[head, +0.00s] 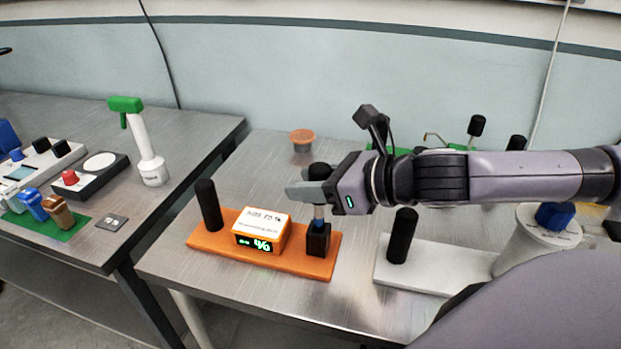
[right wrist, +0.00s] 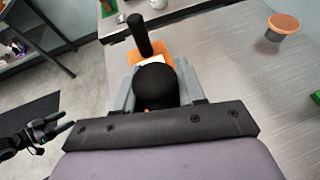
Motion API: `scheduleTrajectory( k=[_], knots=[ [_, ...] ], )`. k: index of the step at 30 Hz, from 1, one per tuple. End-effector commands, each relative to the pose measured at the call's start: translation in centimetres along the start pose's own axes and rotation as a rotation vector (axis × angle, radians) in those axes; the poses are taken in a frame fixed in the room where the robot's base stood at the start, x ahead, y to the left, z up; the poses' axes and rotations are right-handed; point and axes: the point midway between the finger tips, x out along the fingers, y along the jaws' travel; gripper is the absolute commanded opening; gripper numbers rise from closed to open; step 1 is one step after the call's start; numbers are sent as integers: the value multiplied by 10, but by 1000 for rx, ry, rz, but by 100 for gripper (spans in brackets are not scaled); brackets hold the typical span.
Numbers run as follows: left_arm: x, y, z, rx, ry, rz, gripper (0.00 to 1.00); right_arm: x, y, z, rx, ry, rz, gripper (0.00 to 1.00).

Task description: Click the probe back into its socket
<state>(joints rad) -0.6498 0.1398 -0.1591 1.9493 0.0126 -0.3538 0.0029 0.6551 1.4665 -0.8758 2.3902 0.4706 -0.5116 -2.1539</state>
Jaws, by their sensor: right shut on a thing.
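The probe (head: 318,212) has a black knob on top and a grey shaft. It stands upright over the black socket (head: 318,240) at the right end of an orange base (head: 210,240). The knob (right wrist: 156,86) shows between the fingers in the right wrist view. My left gripper (right wrist: 58,138) is at the left of that view, fingers apart and empty, away from the base.
The orange base also bears a black post (head: 209,205) and an orange-white box (head: 262,232) with a lit display. A white base with a black post (head: 402,236) stands close on the right. An orange-lidded cup (head: 302,140) is behind. Bare table lies behind the base.

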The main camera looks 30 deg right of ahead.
Motion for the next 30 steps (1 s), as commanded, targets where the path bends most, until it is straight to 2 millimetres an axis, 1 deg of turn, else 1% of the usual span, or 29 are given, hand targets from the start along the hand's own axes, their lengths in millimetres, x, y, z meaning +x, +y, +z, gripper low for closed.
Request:
scheduleTrajectory(
  k=[17,30],
  knots=[
    [-1,0,-1,0,0,0,67,1,0,-1,0,0,1,9],
    [0,0,-1,0,0,0,67,3,0,-8,0,0,1,9]
  ],
)
